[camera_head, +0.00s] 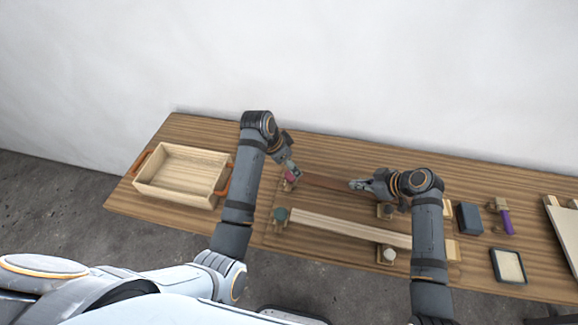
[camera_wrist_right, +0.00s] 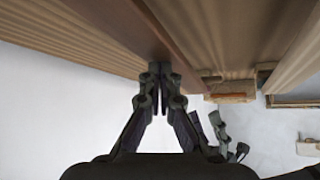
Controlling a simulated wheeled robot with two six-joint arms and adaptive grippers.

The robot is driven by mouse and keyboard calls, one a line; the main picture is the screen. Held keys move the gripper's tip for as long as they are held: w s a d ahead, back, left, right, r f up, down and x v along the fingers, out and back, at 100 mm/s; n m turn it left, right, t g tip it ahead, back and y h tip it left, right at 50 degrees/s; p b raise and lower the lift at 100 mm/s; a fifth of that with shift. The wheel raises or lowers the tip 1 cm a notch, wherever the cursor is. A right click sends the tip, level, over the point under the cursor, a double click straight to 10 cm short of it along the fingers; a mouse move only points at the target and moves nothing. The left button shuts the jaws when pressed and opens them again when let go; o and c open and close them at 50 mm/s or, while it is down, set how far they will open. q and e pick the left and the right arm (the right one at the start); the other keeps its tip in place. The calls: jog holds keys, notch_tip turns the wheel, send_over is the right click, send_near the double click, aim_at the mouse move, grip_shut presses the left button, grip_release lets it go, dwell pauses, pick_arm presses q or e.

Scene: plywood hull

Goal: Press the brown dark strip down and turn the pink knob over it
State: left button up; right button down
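The brown dark strip (camera_head: 325,181) lies across the back of the work board, running left to right between my two grippers. The pink knob (camera_head: 290,177) is at its left end. My left gripper (camera_head: 291,173) is right at the pink knob and partly covers it; whether its fingers are closed on the knob is too small to tell. My right gripper (camera_head: 357,185) is at the right part of the strip. In the right wrist view its fingers (camera_wrist_right: 160,72) are together, with tips at the dark strip (camera_wrist_right: 172,35); I see nothing between them.
A pale strip (camera_head: 345,226) lies in front, with a teal knob (camera_head: 280,214) and a white knob (camera_head: 389,254) by its ends. A wooden tray (camera_head: 183,203) stands left. A dark block (camera_head: 469,218), purple-handled tool (camera_head: 507,221) and framed pad (camera_head: 509,281) are at right.

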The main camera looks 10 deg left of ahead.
jog(key=shift+r, duration=0.1)
pick_arm(q)
notch_tip(320, 180, up, 6)
jog(key=p, duration=0.6)
jog(key=shift+r, duration=0.15)
pick_arm(e)
jog(key=shift+r, duration=3.45)
pick_arm(q)
notch_tip(320, 180, up, 5)
jog(key=p, duration=0.5)
send_over(289, 175)
jog(key=shift+s+f, duration=0.15)
jog(key=shift+f, duration=0.15)
pick_arm(e)
notch_tip(289, 175, up, 5)
jog(key=shift+f, duration=0.1)
